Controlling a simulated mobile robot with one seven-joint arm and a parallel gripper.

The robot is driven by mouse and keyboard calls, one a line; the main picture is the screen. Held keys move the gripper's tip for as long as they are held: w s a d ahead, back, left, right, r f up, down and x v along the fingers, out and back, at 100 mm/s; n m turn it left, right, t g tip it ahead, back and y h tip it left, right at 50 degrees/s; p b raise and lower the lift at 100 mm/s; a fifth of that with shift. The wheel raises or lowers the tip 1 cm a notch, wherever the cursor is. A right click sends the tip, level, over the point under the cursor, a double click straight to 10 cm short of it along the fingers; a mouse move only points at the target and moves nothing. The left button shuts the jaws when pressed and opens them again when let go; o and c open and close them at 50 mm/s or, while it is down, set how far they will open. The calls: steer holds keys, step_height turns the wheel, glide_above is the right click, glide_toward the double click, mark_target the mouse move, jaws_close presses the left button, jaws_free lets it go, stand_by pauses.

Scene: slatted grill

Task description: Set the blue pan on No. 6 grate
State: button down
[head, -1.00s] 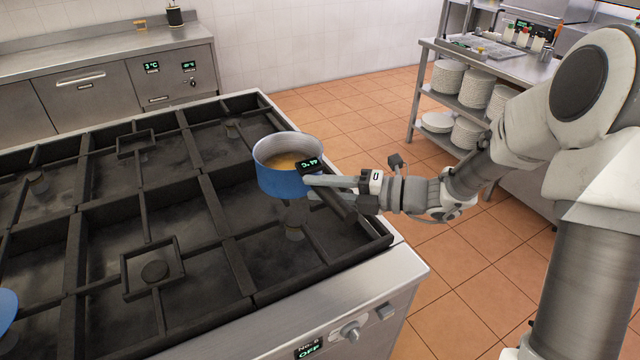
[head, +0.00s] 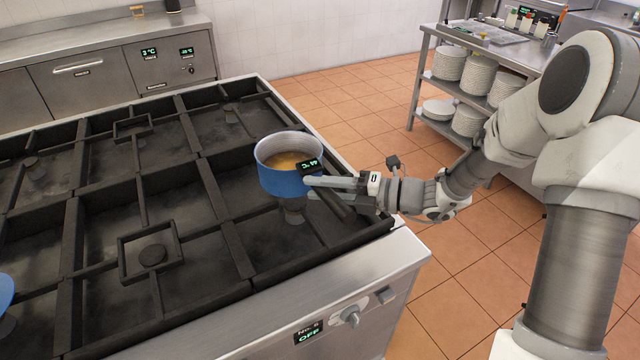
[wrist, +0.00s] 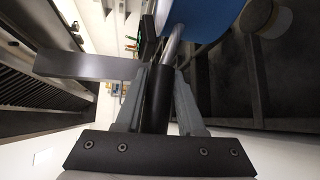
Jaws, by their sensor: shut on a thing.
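The blue pan (head: 284,182) holds a yellowish-brown content and stands upright over the right part of the stove. My gripper (head: 335,184) is shut on the pan's handle, at the pan's right side. A small display is on the handle by the rim. In the wrist view the fingers (wrist: 157,98) close around the dark handle, and the blue pan (wrist: 203,18) shows at the top. The No. 6 label (head: 308,332) on the stove front reads OFF. The near right grate (head: 345,232) lies below the pan. I cannot tell whether the pan touches it.
Black grates with burners (head: 152,255) cover the stove. Part of another blue item (head: 5,291) shows at the left edge. A steel counter (head: 100,62) stands behind. A shelf with plate stacks (head: 448,75) is at the right, beyond open tiled floor.

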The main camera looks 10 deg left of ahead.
steer(key=shift+f+b, duration=0.55)
steer(key=shift+f, duration=1.8)
steer(key=shift+c, duration=2.2)
jaws_free()
steer(key=shift+s+f, duration=0.1)
steer(key=shift+f, duration=0.15)
steer(key=v, duration=1.7)
steer(key=shift+d+r+p, duration=0.2)
steer(key=shift+p, duration=0.15)
